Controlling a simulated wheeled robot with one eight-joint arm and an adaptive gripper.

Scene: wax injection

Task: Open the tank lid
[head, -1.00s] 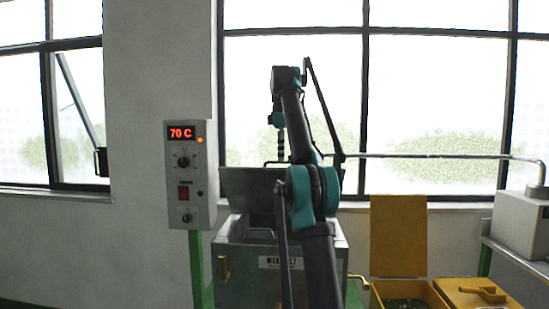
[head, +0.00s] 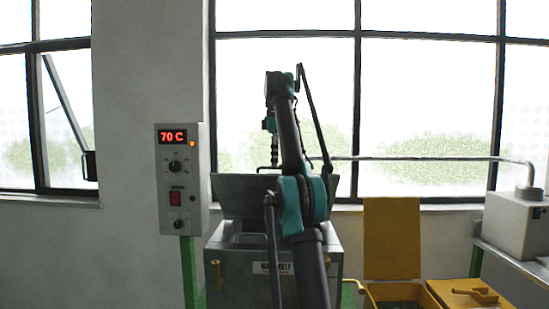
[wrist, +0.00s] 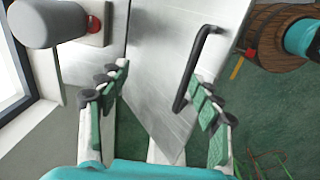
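The tank (head: 226,262) is a grey metal box with a name plate, below the middle of the head view. Its lid (head: 236,195) stands raised and tilted back at the rear of the tank, partly covered by my arm. In the wrist view, a bare metal panel that looks like the lid (wrist: 150,95) carries a dark bar handle (wrist: 190,68). My gripper (wrist: 158,98) is open, with its green-padded fingers spread to either side of the panel. The handle is close to the right finger; whether they touch I cannot tell. The head view hides the fingertips.
A control box reading 70 C (head: 181,180) stands left of the tank on a green post. Yellow bins (head: 392,240) are at the lower right, one with its lid up. A grey machine (head: 515,230) stands at the far right. Windows are behind.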

